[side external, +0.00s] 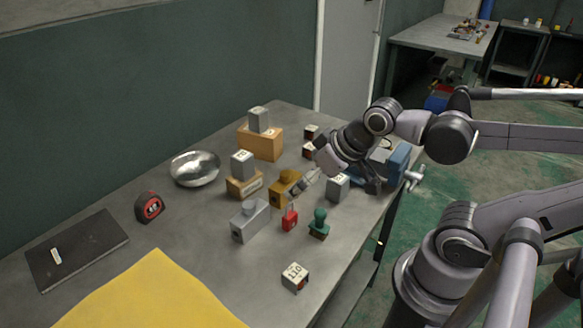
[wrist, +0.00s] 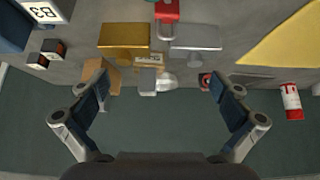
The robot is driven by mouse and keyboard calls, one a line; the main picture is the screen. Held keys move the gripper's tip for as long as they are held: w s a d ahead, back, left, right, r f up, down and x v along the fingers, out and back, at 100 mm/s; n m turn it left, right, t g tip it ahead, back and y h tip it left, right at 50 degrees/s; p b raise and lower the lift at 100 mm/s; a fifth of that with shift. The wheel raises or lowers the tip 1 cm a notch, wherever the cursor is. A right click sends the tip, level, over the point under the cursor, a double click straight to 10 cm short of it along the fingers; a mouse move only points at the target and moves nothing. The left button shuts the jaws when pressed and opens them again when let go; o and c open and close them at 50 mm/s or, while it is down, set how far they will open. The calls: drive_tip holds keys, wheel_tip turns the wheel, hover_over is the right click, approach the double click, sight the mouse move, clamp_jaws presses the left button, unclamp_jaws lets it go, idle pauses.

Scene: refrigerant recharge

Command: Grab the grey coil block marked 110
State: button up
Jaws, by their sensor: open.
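The coil block marked 110 (side external: 295,279) sits alone near the front edge of the table in the side view. Its top is pale grey with the number, and its sides look darker. I cannot make it out in the wrist view. My gripper (side external: 339,181) is open and empty above the far right part of the table, well beyond the 110 block. In the wrist view the fingers of my gripper (wrist: 158,86) are spread wide with nothing held between them.
Grey block (side external: 337,188), marked 83 in wrist view (wrist: 43,11), stands below my gripper. Brass block (side external: 284,188), silver block (side external: 250,222), red padlock-like piece (side external: 290,218) and green-knobbed piece (side external: 319,224) stand between. Yellow sheet (side external: 150,295) lies left; table around the 110 block is clear.

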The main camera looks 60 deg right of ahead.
drive_tip(key=c, duration=0.8)
drive_tip(key=shift+o, duration=0.2)
drive_tip(key=n+g, duration=0.7)
drive_tip(key=n, duration=1)
approach(295, 273)
drive_tip(key=shift+w, duration=0.15)
drive_tip(key=shift+f, duration=5.25)
